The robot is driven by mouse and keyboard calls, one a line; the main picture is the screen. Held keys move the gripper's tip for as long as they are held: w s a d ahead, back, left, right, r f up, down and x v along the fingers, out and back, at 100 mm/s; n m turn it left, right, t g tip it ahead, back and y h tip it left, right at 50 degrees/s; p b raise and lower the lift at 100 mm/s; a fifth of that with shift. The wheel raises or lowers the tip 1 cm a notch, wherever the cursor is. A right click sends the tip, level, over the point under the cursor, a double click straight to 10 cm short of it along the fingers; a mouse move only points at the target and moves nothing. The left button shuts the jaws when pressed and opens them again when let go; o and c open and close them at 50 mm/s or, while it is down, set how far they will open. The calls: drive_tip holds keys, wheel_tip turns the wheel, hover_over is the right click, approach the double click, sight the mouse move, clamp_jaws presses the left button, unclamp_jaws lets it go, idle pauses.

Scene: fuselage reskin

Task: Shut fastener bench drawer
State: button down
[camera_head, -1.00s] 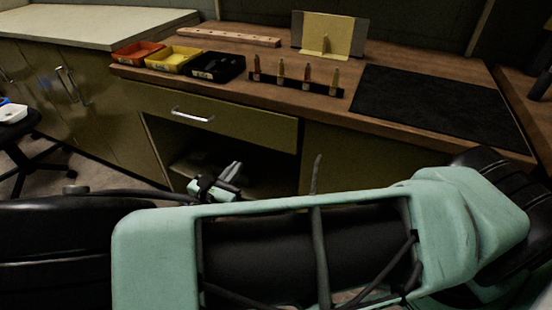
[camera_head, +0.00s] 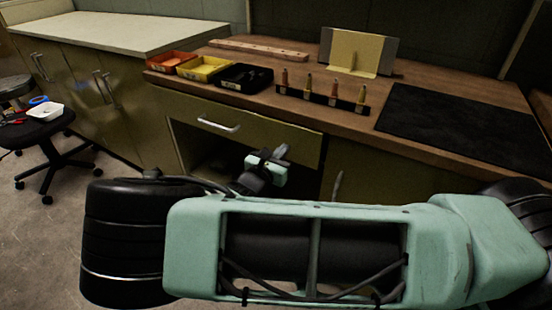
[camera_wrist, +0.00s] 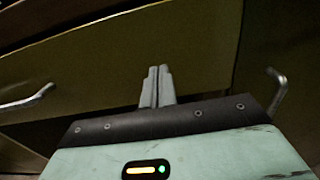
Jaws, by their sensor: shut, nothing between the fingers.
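The fastener bench drawer (camera_head: 262,132) has an olive front with a silver bar handle (camera_head: 218,124), just below the wooden bench top. I cannot tell how far its front stands out from the bench. My gripper (camera_head: 283,151) is in front of the drawer's lower right part, right of the handle. In the wrist view, the shut, empty fingers (camera_wrist: 158,72) point at the drawer front (camera_wrist: 110,65), with the handle (camera_wrist: 28,100) at left. Whether the fingertips touch the front is unclear.
The bench top (camera_head: 350,120) bears orange, yellow and black bins, a rack of several fasteners (camera_head: 322,97) and a black mat (camera_head: 460,125). A dark open space lies under the drawer. A stool (camera_head: 40,130) stands at left on clear floor.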

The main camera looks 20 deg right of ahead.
sight(290, 141)
drive_tip(key=shift+w+d, duration=0.1)
drive_tip(key=shift+d, duration=0.1)
drive_tip(key=shift+p+x, duration=1.15)
drive_tip(key=shift+x, duration=1.25)
drive_tip(key=shift+r, duration=0.15)
